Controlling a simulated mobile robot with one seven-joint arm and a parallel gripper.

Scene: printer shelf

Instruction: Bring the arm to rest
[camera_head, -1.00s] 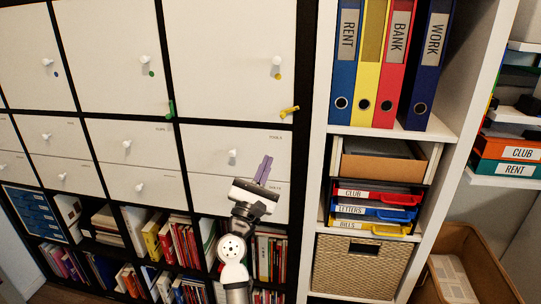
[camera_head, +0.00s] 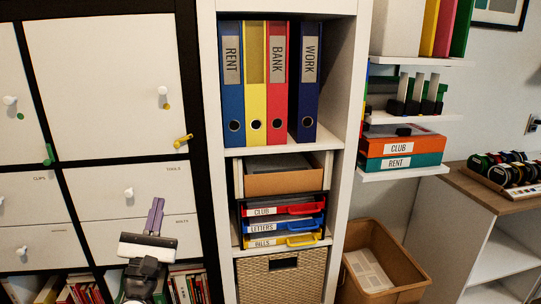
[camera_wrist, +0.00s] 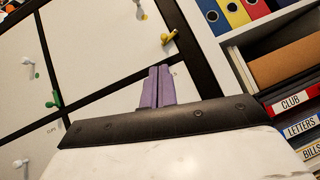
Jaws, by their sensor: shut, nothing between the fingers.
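My gripper (camera_head: 154,217) is in the lower left of the head view, in front of the white cabinet (camera_head: 95,70). Its purple fingers point up and are closed together with nothing between them. In the wrist view the fingers (camera_wrist: 158,86) stand side by side, pressed together, with the cabinet doors behind them. No object is held. The rest of my arm drops out of the bottom of the head view.
Right of my gripper stands a white shelf (camera_head: 209,120) with binders, a drawer stack and a wicker basket (camera_head: 272,283). Yellow (camera_head: 182,141) and green (camera_head: 48,154) keys or handles stick out from the cabinet. A brown bin (camera_head: 395,262) and a side table (camera_head: 500,195) are further right.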

